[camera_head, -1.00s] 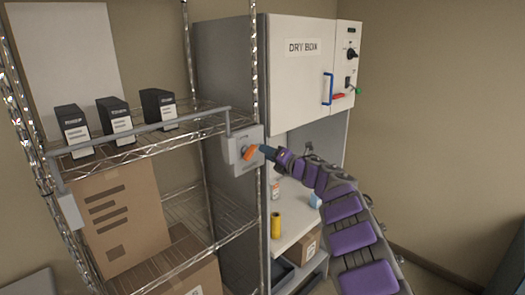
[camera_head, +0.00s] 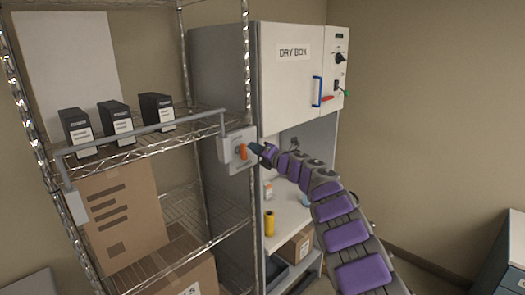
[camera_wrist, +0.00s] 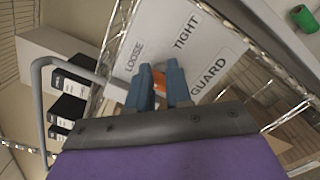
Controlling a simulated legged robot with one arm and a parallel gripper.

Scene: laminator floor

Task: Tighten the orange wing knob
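The orange wing knob (camera_head: 243,152) is on a light grey plate (camera_head: 229,143) fixed to the shelf's front corner post. In the head view its wing stands nearly upright. My gripper (camera_head: 256,148) is just to the right of the knob, its blue-grey fingers pointing at it. In the wrist view the two fingers of my gripper (camera_wrist: 159,73) are apart, with the orange knob (camera_wrist: 159,80) showing in the gap beyond them. The plate (camera_wrist: 185,25) reads LOOSE, TIGHT and GUARD. The fingers hide part of the knob, and no contact shows.
A grey guard bar (camera_head: 150,130) runs from the plate along the wire shelf, in front of several dark boxes (camera_head: 117,118). A dry box cabinet (camera_head: 285,85) with a blue handle stands behind to the right. Open floor room lies to the right.

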